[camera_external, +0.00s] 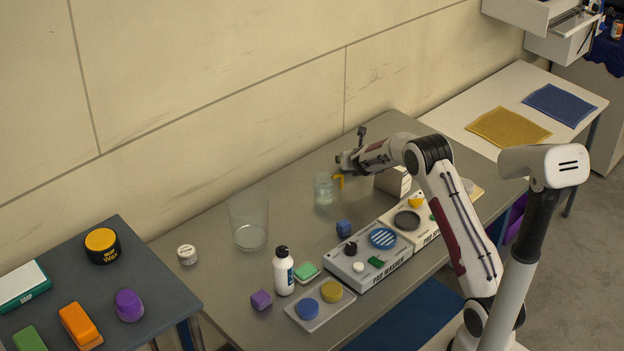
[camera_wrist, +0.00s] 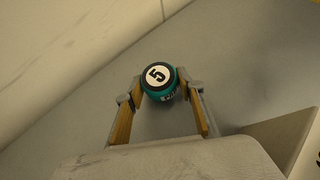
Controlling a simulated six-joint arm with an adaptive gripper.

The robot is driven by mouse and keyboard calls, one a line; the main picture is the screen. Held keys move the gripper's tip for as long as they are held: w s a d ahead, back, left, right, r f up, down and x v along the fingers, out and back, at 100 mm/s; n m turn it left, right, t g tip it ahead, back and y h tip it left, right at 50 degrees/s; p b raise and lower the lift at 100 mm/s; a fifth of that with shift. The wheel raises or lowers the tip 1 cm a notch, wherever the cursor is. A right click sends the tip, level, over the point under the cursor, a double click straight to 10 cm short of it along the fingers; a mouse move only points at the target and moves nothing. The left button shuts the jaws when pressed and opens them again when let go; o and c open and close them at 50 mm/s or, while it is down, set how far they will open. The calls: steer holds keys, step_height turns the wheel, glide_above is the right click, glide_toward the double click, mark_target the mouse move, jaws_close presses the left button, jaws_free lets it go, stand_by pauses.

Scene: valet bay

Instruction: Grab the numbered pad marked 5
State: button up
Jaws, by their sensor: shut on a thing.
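The numbered pad marked 5 (camera_wrist: 160,76) is a round teal piece with a black top and a white disc bearing the 5. In the wrist view it sits between the tips of my gripper (camera_wrist: 161,88), with a finger against each side. My gripper is shut on it. In the external view my gripper (camera_external: 340,180) is low over the far part of the grey table, beside a small clear glass (camera_external: 323,189). I cannot make out the pad in that view. I cannot tell whether the pad is lifted off the table.
A pale box (camera_external: 394,181) stands just right of my gripper. The pad washer (camera_external: 366,268), a white bottle (camera_external: 283,271) and a large clear container (camera_external: 249,220) stand nearer the front. The wall runs along the table's back edge.

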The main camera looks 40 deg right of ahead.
steer(key=shift+r, duration=3.1)
steer(key=s+a, duration=1)
steer(key=s, duration=0.5)
